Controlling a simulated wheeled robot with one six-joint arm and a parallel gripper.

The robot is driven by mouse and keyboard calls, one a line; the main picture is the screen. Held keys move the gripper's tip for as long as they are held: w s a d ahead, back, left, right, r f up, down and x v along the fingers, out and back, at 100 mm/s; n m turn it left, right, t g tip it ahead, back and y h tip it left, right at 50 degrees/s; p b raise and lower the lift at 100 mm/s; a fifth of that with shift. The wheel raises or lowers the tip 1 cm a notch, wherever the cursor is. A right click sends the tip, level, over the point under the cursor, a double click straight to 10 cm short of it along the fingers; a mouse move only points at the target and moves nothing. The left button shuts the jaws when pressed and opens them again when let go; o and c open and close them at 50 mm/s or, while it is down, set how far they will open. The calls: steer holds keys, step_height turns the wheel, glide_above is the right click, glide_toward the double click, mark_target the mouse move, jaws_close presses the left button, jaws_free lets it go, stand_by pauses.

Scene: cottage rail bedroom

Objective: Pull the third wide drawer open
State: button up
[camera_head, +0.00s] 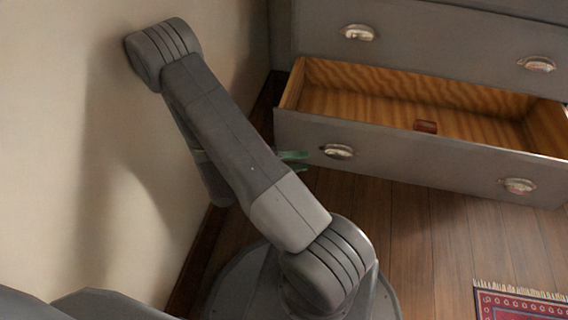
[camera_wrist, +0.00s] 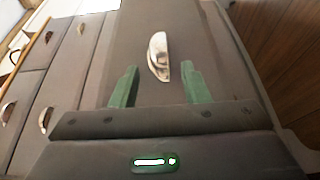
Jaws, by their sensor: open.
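A wide grey drawer (camera_head: 420,157) stands pulled out at the bottom of the head view, its wooden inside showing. I cannot tell from the view which number it is. It has two silver cup handles, a left one (camera_head: 338,151) and a right one (camera_head: 518,186). My gripper (camera_head: 302,161) is at the left end of the drawer front, just left of the left handle, partly hidden by my arm. In the wrist view my gripper (camera_wrist: 158,75) is open, its green fingers apart, with a cup handle (camera_wrist: 158,57) just beyond and between the fingertips. Contact is not visible.
The closed drawer above (camera_head: 440,45) has two cup handles. A cream wall (camera_head: 60,150) is close on the left. Wooden floor (camera_head: 430,235) is clear in front, with a patterned red rug (camera_head: 520,303) at lower right.

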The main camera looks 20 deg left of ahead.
mark_target(334, 156)
steer(key=shift+v, duration=2)
steer(key=shift+d, duration=0.1)
steer(key=p+x, duration=0.1)
steer(key=x, duration=1.2)
steer(key=shift+w+d+r, duration=0.1)
steer(key=shift+w+d, duration=0.05)
steer(key=shift+d, duration=0.15)
